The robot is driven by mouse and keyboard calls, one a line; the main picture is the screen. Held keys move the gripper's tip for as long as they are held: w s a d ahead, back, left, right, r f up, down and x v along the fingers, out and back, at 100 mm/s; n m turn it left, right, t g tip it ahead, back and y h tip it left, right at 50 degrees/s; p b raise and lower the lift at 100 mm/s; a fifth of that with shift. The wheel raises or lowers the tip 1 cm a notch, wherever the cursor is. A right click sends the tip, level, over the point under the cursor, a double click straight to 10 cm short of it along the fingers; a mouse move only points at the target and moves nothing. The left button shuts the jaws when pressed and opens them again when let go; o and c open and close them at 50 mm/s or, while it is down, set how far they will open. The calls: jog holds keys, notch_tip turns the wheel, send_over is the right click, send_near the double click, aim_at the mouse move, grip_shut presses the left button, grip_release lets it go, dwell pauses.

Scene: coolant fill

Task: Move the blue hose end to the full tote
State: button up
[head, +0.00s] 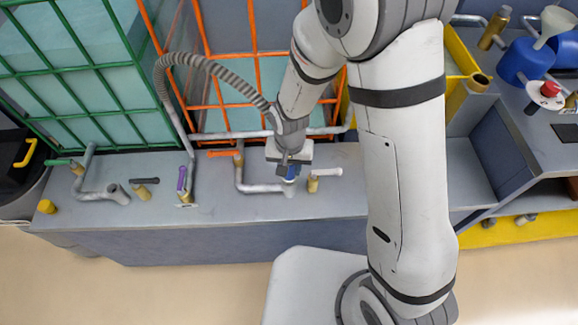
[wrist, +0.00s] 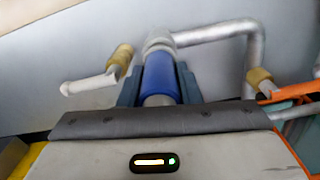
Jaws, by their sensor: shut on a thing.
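My gripper (head: 290,166) is shut on the blue hose end (head: 292,174), low over the grey bench. In the wrist view the blue hose end (wrist: 162,82) lies between the jaws. Its far end meets or nearly meets a silver pipe mouth (wrist: 158,42); I cannot tell if it is seated. That pipe (head: 262,188) bends back to a valve with an orange handle (head: 223,153). A grey ribbed hose (head: 215,68) arches from the left to my wrist. The orange-caged tote (head: 228,92) and green-caged tote (head: 75,65) stand behind the bench; both show pale teal.
A white-handled valve (head: 315,180) stands just right of the hose end. Left along the bench are a purple-handled valve (head: 182,180), a black handle (head: 145,181) and another bent pipe (head: 100,190). Blue containers (head: 525,62) stand at right.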

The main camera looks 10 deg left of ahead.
jog(key=shift+r+p, duration=1.5)
jog(key=shift+r, duration=0.9)
